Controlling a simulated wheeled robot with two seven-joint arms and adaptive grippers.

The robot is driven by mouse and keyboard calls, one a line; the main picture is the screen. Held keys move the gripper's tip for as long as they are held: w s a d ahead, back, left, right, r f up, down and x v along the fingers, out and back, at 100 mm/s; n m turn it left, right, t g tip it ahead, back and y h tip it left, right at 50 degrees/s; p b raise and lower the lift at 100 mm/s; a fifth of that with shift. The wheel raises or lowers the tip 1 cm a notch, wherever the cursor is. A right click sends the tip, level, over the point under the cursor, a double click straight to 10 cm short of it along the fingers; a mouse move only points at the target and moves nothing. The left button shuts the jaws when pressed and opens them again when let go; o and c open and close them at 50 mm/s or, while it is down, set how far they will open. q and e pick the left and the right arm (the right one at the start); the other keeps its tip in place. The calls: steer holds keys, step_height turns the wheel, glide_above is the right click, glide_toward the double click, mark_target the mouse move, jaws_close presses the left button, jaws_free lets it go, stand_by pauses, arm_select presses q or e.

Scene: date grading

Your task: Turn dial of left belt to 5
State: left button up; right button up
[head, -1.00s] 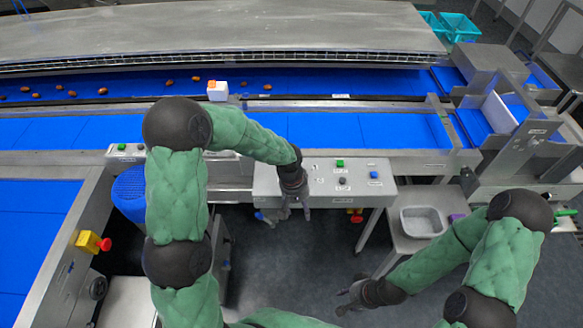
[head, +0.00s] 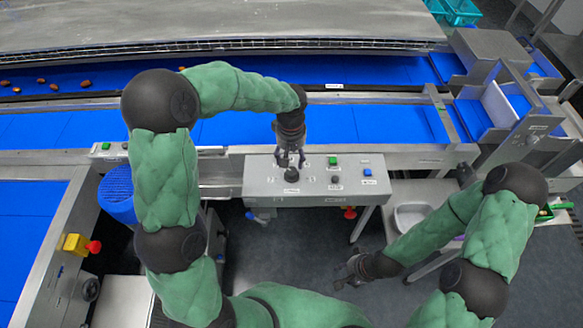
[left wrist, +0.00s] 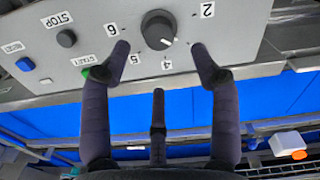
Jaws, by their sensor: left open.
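The black dial (left wrist: 158,28) sits on the grey control panel (left wrist: 230,15), with labels 2, 4, 5 and 6 visible around it. A light mark on the dial is at its lower right in the left wrist view, on the side between 4 and 2. In the head view the dial (head: 292,174) is on the left part of the panel (head: 262,185). My left gripper (head: 289,160) is open, pointing down above the dial. In the left wrist view its fingers (left wrist: 161,48) are spread on either side of the dial, apparently clear of it. My right gripper (head: 345,279) hangs low; its jaws are unclear.
The panel also carries a green start button (head: 332,160), a black stop button (head: 335,180) and a blue reset button (head: 367,172). Behind it runs a blue belt (head: 380,122). A red and yellow emergency stop (head: 82,244) is at left. A grey tray (head: 412,216) stands right.

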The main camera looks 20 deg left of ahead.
mark_target(291, 170)
arm_select(q)
step_height(291, 170, down, 7)
steer(key=shift+w+f+b, duration=0.15)
steer(key=shift+f+b, duration=0.05)
steer(key=shift+b, duration=0.15)
steer(key=shift+r, duration=0.1)
steer(key=c, duration=1.1)
